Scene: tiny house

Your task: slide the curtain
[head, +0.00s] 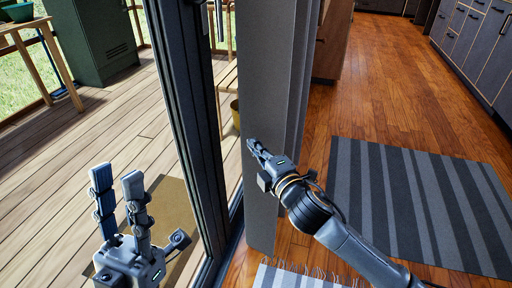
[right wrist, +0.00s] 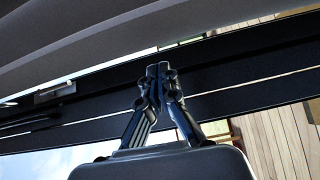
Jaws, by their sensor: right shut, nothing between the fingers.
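The grey curtain (head: 264,90) hangs in folds beside the dark-framed glass door (head: 196,110) in the head view. Its near edge reaches down close to the floor. My right gripper (head: 256,150) is shut, with its fingertips at the curtain's face; whether they touch it I cannot tell. In the right wrist view the right gripper (right wrist: 158,72) shows closed fingers with nothing between them, and grey cloth of the curtain (right wrist: 110,45) spans the top. My left gripper (head: 116,190) is open and empty, fingers pointing up, left of the door frame.
A striped grey rug (head: 420,205) lies on the wooden floor at right. Dark cabinets (head: 478,40) line the far right. Beyond the door is a wooden deck (head: 110,130) with a green cabinet (head: 92,40) and a brown mat (head: 172,215).

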